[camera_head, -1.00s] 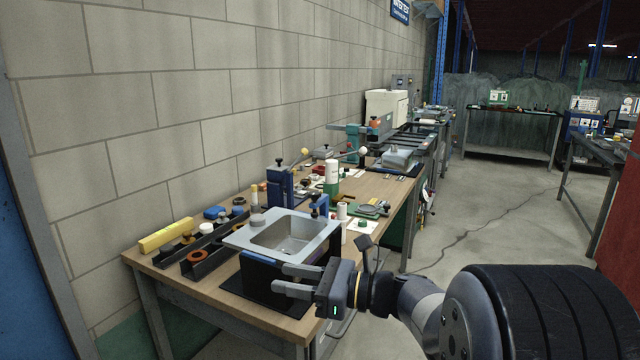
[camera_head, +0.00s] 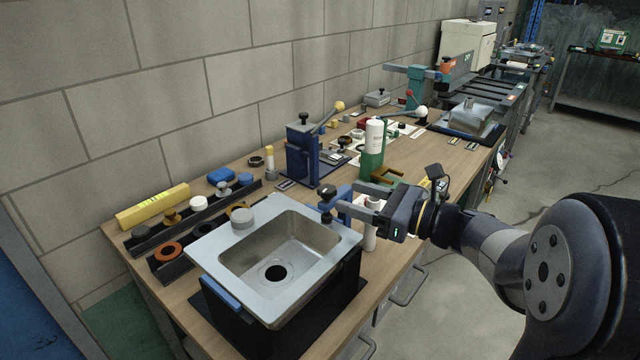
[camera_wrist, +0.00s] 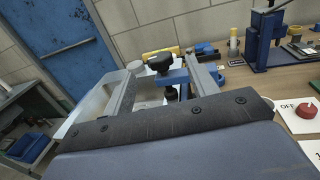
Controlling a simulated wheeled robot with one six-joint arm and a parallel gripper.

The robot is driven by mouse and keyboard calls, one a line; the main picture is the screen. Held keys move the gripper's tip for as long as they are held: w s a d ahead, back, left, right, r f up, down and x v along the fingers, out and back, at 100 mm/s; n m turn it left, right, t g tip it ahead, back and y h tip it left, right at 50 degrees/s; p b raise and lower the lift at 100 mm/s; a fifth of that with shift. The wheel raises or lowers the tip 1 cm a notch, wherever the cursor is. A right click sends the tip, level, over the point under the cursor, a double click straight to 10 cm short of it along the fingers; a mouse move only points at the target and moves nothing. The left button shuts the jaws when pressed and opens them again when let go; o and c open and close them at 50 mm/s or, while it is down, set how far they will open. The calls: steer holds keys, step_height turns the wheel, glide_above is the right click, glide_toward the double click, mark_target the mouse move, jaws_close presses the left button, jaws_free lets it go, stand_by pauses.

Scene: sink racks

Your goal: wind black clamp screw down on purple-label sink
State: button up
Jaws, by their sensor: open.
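A steel sink (camera_head: 222,262) with a round drain sits on a black box-like stand. A blue clamp (camera_head: 345,208) with a black screw knob (camera_head: 327,190) grips the sink's right back corner. I cannot make out a purple label. My gripper (camera_head: 346,196) is open, its fingers pointing left at the clamp. In the wrist view the black knob (camera_wrist: 160,62) shows between and just beyond the fingertips. The blue clamp arm (camera_wrist: 172,78) lies below it. I cannot tell whether the fingers touch the knob.
A grey disc (camera_head: 243,217) rests on the sink's back left rim. Behind stand black trays (camera_head: 190,221), a yellow bar (camera_head: 153,205) and a blue press (camera_head: 304,155).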

mark_target(319, 187)
steer(key=p+x, duration=0.1)
steer(key=x, duration=0.7)
steer(key=shift+a, duration=0.2)
steer(key=shift+c, duration=0.2)
steer(key=c, duration=0.9)
